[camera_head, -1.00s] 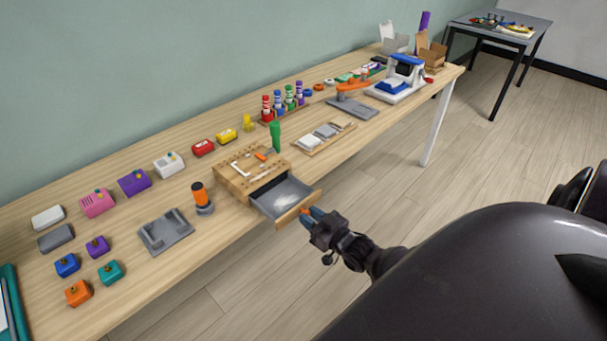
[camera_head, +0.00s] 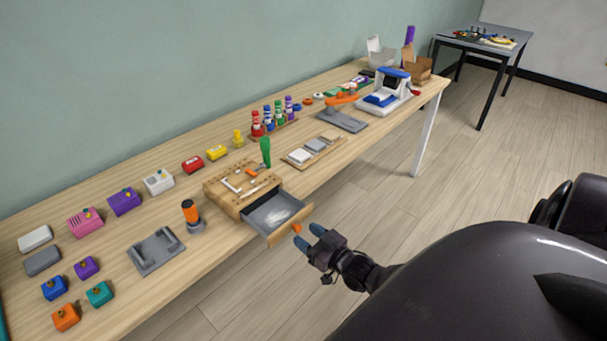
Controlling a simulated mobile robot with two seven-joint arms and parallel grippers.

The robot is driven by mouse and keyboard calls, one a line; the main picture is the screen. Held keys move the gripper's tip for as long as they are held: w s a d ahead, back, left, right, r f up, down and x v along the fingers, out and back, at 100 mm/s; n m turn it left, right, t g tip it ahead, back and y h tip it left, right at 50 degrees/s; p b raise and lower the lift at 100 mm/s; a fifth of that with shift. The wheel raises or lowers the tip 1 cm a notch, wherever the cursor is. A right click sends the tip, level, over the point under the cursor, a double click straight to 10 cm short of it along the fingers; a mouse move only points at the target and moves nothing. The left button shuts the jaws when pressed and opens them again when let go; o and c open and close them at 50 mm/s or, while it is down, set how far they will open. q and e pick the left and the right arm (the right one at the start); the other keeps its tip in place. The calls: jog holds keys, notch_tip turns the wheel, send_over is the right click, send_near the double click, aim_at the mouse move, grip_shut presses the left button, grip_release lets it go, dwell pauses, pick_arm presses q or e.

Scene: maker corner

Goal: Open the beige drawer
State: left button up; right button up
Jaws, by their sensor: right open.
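The beige drawer (camera_head: 291,225) is pulled out of the wooden block (camera_head: 226,192) on the long table. My right gripper (camera_head: 307,236) is just in front of the drawer front, close to the knob. Its two blue-grey fingertips are spread apart with nothing between them. My left gripper is not in view.
On the long table (camera_head: 215,234), an orange and grey cylinder (camera_head: 191,213) and a grey bracket (camera_head: 156,252) stand left of the drawer. A tray of small blocks (camera_head: 315,150) lies to its right. The floor beside the table is clear.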

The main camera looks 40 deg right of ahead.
jog(key=s, duration=0.8)
jog(key=shift+s+d, duration=0.35)
